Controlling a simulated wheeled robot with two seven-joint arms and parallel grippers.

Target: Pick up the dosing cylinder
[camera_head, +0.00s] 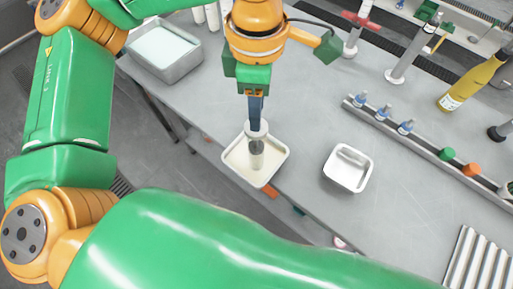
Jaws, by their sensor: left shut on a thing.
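The dosing cylinder (257,158) is a small upright grey-and-white cylinder over the cream square tray (233,165) near the table's front edge. My left gripper (256,122) points down from above and is shut on the cylinder's top, at its pale round collar. I cannot tell whether the cylinder's foot touches the tray or hangs just above it. The large green arm link across the bottom is mine; no right gripper shows.
A rack (425,143) with several small coloured-top pieces runs along the right. A grey bin (166,52) stands at the upper left. The table between dish and rack is clear.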

